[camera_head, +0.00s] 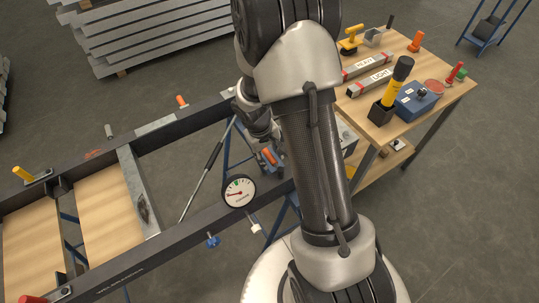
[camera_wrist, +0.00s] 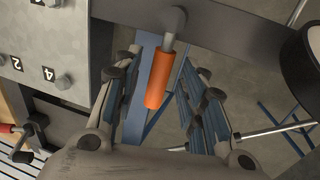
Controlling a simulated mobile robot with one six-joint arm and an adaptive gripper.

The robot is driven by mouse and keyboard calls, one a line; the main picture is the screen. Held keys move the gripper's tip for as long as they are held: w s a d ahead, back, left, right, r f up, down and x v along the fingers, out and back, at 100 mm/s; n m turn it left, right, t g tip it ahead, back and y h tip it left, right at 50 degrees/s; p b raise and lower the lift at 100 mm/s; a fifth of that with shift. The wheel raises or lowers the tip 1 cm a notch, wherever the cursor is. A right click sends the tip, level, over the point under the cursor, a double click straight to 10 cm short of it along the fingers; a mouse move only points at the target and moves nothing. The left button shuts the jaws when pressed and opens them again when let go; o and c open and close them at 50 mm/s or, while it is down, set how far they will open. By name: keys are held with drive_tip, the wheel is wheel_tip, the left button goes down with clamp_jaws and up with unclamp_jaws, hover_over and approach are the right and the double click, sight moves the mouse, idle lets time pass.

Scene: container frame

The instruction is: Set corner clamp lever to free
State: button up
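The corner clamp lever has an orange grip (camera_wrist: 159,80) on a grey rod (camera_wrist: 171,38) that ends in a dark cap. In the wrist view it stands between the two blue-padded fingers of my gripper (camera_wrist: 160,105), which is open. I see a gap on both sides of the grip and no clear contact. In the head view the orange grip (camera_head: 268,156) shows beside my gripper (camera_head: 272,160), at the frame's right-hand corner. My arm hides much of that corner, including part of the clamp.
The dark container frame (camera_head: 190,217) carries a round gauge (camera_head: 239,192) near my gripper. In the wrist view a numbered grey plate (camera_wrist: 60,45) with bolts is at left, and a red-tipped lever (camera_wrist: 22,130) below it. A wooden table (camera_head: 440,97) with tools stands at right.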

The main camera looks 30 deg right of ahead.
drive_tip(key=shift+c, duration=0.4)
clamp_jaws()
